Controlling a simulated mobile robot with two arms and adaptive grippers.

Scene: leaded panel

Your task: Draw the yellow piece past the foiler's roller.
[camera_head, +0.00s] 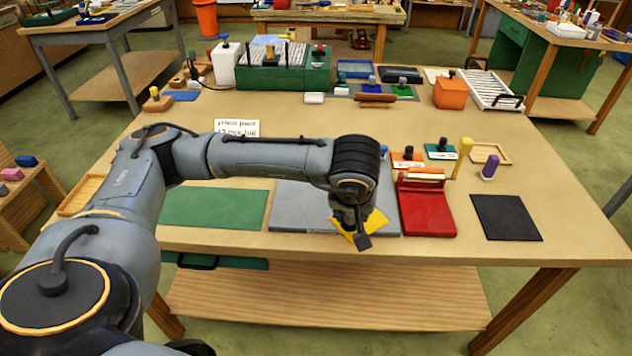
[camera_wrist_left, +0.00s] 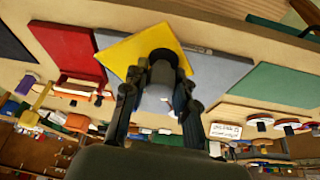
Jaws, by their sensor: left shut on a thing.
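The yellow piece (camera_head: 376,221) is a flat square sheet over the front of the grey mat, left of the foiler. In the left wrist view the yellow piece (camera_wrist_left: 128,52) has a dark grey knob (camera_wrist_left: 162,72) on it. My left gripper (camera_head: 355,222) is shut on this knob. I cannot tell whether the sheet touches the mat. The red foiler (camera_head: 427,216) stands just right of the grey mat, with a pale roller (camera_head: 422,176) across its back. The foiler (camera_wrist_left: 62,50) also shows left of the piece in the left wrist view. My right gripper is not in view.
The grey mat (camera_head: 292,207) lies between a green mat (camera_head: 212,208) and the foiler. A black mat (camera_head: 506,217) lies to the right. A yellow post (camera_head: 463,157) and a purple knobbed thing (camera_head: 489,169) stand behind it. The table's front edge is close.

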